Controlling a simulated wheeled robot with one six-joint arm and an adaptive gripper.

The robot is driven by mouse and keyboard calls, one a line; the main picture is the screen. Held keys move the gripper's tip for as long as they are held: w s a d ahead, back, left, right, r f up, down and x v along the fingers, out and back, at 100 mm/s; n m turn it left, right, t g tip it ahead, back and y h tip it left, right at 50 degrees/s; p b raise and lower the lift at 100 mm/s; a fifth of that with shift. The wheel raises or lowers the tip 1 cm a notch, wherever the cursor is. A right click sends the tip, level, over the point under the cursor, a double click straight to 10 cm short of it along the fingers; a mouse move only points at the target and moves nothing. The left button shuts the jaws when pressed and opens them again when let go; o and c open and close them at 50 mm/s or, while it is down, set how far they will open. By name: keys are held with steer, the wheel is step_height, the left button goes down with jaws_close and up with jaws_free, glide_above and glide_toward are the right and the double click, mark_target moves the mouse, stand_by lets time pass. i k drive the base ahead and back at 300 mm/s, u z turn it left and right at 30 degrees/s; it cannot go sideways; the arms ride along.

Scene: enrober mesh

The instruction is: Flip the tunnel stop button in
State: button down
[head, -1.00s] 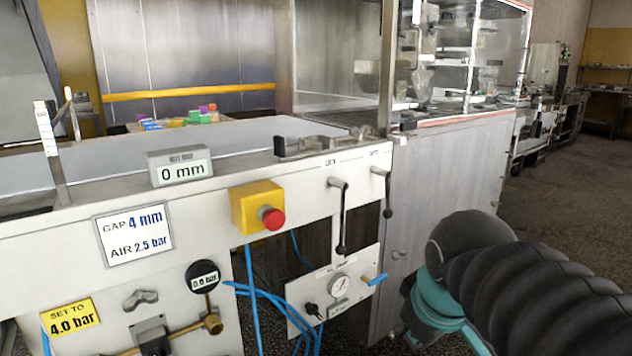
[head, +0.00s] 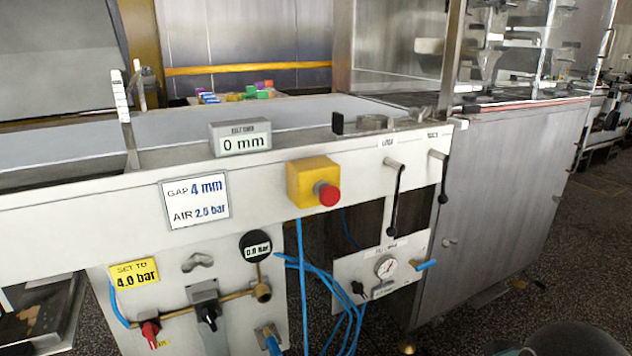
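A red mushroom-shaped stop button (head: 328,194) sticks out from the front of a yellow box (head: 308,182). The box is fixed to the white front panel of the machine (head: 110,215), right of the gap and air label. The button's front faces toward the lower right, and nothing covers it. I cannot tell from here whether it is pressed in or out. My gripper is not in view; only a dark part of my arm shows at the bottom right edge.
Two black-handled levers (head: 394,195) hang right of the button. Open speckled floor (head: 560,290) lies to the right.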

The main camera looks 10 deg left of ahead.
mark_target(330, 195)
steer(key=z, duration=1.35)
steer(key=k, duration=1.05)
steer(key=u, duration=1.35)
